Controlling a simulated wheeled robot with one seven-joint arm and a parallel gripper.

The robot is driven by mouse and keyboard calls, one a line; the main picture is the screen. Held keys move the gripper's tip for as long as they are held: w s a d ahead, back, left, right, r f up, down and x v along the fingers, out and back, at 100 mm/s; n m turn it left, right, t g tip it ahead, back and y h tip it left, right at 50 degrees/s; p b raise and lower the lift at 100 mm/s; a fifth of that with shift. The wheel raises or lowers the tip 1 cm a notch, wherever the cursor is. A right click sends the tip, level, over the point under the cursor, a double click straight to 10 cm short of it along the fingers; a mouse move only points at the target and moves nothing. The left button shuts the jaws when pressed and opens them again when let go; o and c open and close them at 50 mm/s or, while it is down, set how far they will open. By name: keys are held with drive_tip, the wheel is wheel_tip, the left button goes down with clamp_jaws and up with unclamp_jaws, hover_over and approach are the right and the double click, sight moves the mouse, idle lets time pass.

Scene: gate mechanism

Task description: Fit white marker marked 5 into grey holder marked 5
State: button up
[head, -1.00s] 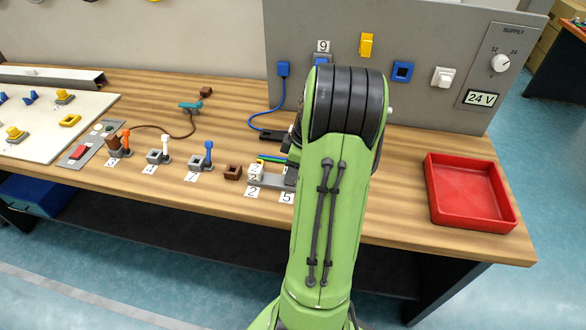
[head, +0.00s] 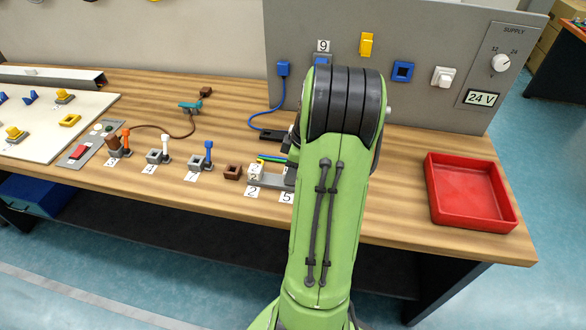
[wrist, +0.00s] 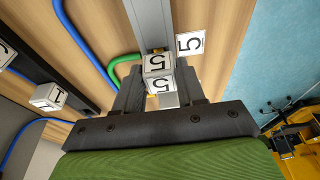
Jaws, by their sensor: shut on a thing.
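The white marker marked 5 (wrist: 158,66) is a small white block between the two fingers of my gripper (wrist: 160,84) in the wrist view. My gripper is shut on it. A grey strip (wrist: 148,22) runs away just beyond the block, beside a white label card reading 5 (wrist: 190,45) on the wood. I cannot tell whether this strip is part of the grey holder marked 5, or whether the block touches it. In the head view my green arm hides the gripper and the marker; the 5 card (head: 286,198) shows at the bench's front edge.
A white block (head: 256,172) stands by the 2 card (head: 252,191), left of my arm. Blue and green cables run close to my gripper in the wrist view. A red tray (head: 470,222) stands at the right. A grey panel (head: 420,40) rises behind.

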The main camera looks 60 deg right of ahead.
drive_tip(key=shift+f+b, duration=0.55)
drive_tip(key=shift+f, duration=0.15)
idle(0.5)
drive_tip(key=o, duration=1.2)
drive_tip(key=p+v, duration=0.5)
drive_tip(key=v, duration=1)
drive_tip(key=shift+s+d+r+p, duration=0.1)
drive_tip(key=shift+d+r+p, duration=0.05)
drive_tip(key=shift+r+p, duration=0.2)
